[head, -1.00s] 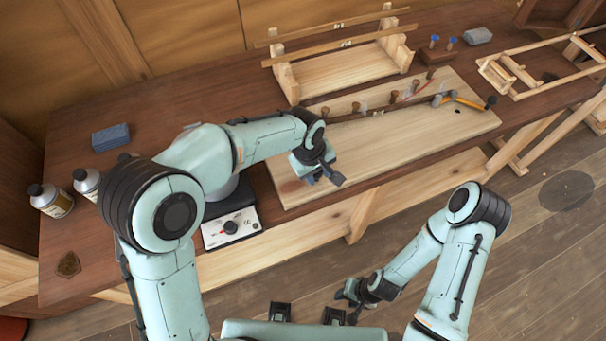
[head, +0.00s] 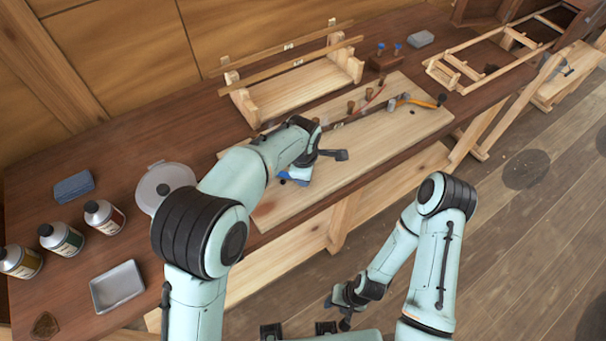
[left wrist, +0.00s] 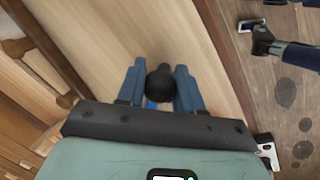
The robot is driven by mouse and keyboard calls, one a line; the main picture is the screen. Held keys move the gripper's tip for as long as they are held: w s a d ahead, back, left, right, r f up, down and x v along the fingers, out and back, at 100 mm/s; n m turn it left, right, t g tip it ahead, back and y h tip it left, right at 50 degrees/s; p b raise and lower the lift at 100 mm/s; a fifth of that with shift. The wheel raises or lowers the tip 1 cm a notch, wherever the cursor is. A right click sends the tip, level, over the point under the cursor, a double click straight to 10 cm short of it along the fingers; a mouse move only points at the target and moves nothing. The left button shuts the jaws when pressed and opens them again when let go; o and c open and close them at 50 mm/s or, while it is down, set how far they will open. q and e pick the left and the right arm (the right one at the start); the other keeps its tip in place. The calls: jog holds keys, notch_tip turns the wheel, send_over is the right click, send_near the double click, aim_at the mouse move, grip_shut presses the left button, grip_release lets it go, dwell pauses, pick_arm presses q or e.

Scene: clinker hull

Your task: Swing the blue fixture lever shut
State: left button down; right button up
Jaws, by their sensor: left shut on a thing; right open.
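The blue fixture lever (head: 290,178) is at the near left part of the pale board (head: 385,140); in the head view only a little blue shows beside my left gripper (head: 297,177). In the left wrist view a round black knob (left wrist: 160,86) sits between the two blue-grey fingers of my left gripper (left wrist: 160,82), with a bit of blue below it. The left gripper is shut on this lever. The lever's base and its angle are hidden. My right gripper (head: 340,308) is open and empty, low over the floor in front of the bench.
An orange-handled lever (head: 422,103) and several pegs stand along the board's strip. A wooden jig (head: 300,85) is behind it. Several bottles (head: 104,216), a blue block (head: 73,187), a round lid (head: 163,186) and a grey tray (head: 117,287) stand at the left.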

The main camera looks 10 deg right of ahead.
pick_arm(q)
jog(key=shift+w+r, duration=0.1)
jog(key=shift+w, duration=0.05)
dwell(0.3)
jog(key=c, duration=0.8)
grip_release()
jog(key=shift+d, duration=0.1)
jog(key=r, duration=0.4)
jog(key=s+r, duration=0.1)
jog(key=r, duration=0.3)
jog(key=s+a+r, duration=0.1)
jog(key=r, duration=0.4)
jog(key=shift+s+p, duration=0.2)
jog(key=shift+p, duration=0.1)
jog(key=shift+d, duration=0.1)
